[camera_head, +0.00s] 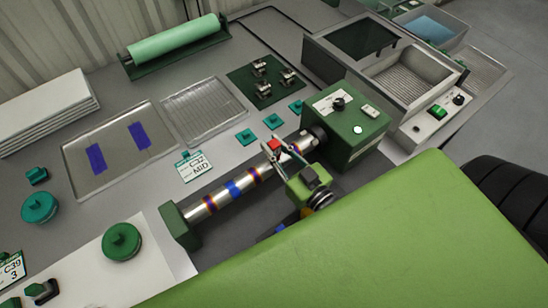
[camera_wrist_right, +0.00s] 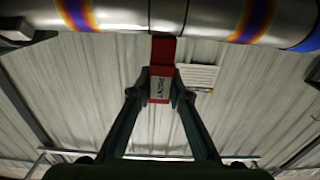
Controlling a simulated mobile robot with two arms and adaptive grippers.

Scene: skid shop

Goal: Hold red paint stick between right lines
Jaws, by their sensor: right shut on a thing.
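The red paint stick (camera_head: 273,145), labelled PAINT in the right wrist view (camera_wrist_right: 160,88), is pinched between the fingertips of my right gripper (camera_head: 276,153), also seen in the wrist view (camera_wrist_right: 160,97). The metal bar (camera_head: 222,195) carries several purple-orange and blue bands. In the wrist view the stick's end meets or overlaps the bar (camera_wrist_right: 190,18), on bare metal between a purple-orange band (camera_wrist_right: 77,12) on the left and another (camera_wrist_right: 254,18) on the right. I cannot tell whether it touches. My left gripper is out of view.
The bar runs between a green end block (camera_head: 180,226) and a green box with a dial (camera_head: 345,125). A clear tray (camera_head: 110,170) with two blue strips, a green roll (camera_head: 175,45) and a metal sink (camera_head: 400,75) stand behind. Several teal knobs sit on the bench.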

